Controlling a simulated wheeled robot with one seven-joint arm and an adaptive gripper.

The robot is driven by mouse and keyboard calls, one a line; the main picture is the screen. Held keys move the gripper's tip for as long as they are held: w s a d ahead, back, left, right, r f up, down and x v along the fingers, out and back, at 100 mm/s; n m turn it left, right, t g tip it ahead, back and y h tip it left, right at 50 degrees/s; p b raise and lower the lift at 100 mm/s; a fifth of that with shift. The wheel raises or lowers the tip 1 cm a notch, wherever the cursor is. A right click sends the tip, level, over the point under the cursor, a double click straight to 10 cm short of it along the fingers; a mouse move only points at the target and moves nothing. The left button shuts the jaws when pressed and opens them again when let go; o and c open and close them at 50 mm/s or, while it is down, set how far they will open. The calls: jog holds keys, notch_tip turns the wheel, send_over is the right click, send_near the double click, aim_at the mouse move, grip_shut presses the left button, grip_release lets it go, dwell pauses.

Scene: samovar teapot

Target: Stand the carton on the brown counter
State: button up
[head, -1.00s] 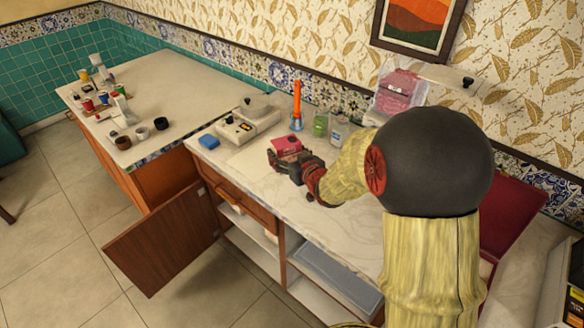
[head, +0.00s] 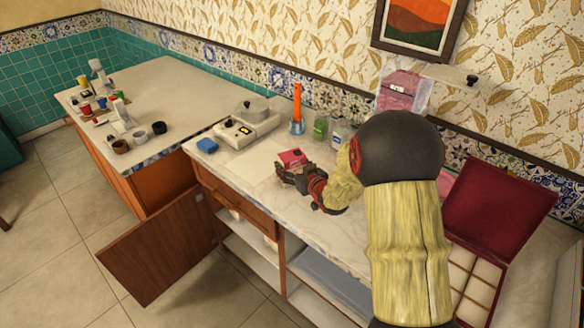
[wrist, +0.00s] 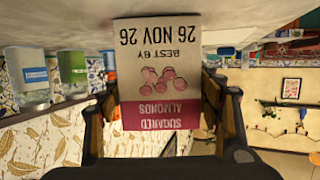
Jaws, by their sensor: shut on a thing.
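The carton (wrist: 160,75) is pale with a pink band and carries the words "Sugared Almonds". It fills the middle of the wrist view, where the surroundings and its print both appear upside down. My gripper (wrist: 160,100) is shut on it, one finger along each side. In the head view the carton (head: 293,158) shows as a small pink shape at my gripper (head: 287,170), over the nearer counter (head: 258,186). That counter has a pale top and brown wooden front. Whether the carton touches the top, I cannot tell. The left counter (head: 170,85) also has a pale top and brown wooden sides.
A cabinet door (head: 160,248) hangs open below. An open dark red box (head: 497,210) is at right.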

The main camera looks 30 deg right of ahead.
jog(key=o, duration=1.4)
jog(key=shift+f, duration=0.1)
